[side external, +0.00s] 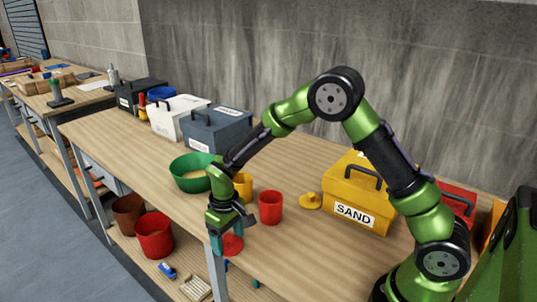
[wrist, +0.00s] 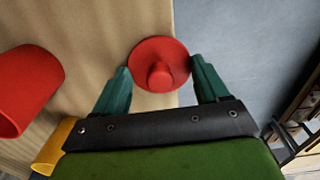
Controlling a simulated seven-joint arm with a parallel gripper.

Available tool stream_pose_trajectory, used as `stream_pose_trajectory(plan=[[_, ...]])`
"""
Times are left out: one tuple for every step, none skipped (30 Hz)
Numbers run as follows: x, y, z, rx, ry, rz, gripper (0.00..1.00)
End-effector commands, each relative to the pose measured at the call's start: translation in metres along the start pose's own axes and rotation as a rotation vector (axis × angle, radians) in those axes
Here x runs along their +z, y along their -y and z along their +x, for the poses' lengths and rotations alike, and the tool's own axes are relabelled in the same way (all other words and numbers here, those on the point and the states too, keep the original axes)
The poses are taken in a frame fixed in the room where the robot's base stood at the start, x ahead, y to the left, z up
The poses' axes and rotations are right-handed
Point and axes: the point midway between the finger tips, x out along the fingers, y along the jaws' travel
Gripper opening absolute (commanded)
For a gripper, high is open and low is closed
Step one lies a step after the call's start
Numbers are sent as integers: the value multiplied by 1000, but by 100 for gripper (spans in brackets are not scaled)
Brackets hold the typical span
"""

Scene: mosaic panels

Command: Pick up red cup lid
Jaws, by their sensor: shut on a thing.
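The red cup lid (wrist: 150,52) is a round disc with a raised knob, seen from above in the wrist view. My gripper (wrist: 160,66) has its two green fingers on either side of the lid and is shut on it. In the side view, the red lid (side external: 233,245) is at the tip of my gripper (side external: 228,238), at the table's front edge. Whether it touches the tabletop is unclear. The red cup (side external: 270,208) stands upright to the right of my gripper, and also shows at the left of the wrist view (wrist: 28,88).
A yellow cup (side external: 243,184) and a green bowl (side external: 190,174) stand behind my gripper. A yellow lid (side external: 310,201) lies near the yellow SAND box (side external: 355,190). Toolboxes line the wall.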

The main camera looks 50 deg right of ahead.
Motion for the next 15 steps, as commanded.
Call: stream_pose_trajectory(plan=[[0,0,0,0,0,0,41],[0,0,-1,0,0,0,41],[0,0,-2,0,-1,0,41],[0,0,-3,0,-1,0,41],[0,0,-5,0,-1,0,41],[0,0,-8,0,-1,1,41],[0,0,-10,0,-1,1,41],[-1,0,-14,0,-3,0,41],[-1,0,-19,0,-3,0,41],[-1,0,-23,0,-3,1,41],[-1,0,-28,0,-4,0,41],[-1,0,-35,0,-4,0,41],[1,0,-39,0,-3,0,41],[9,-1,-38,1,1,0,41],[17,-2,-38,1,3,-1,41]])
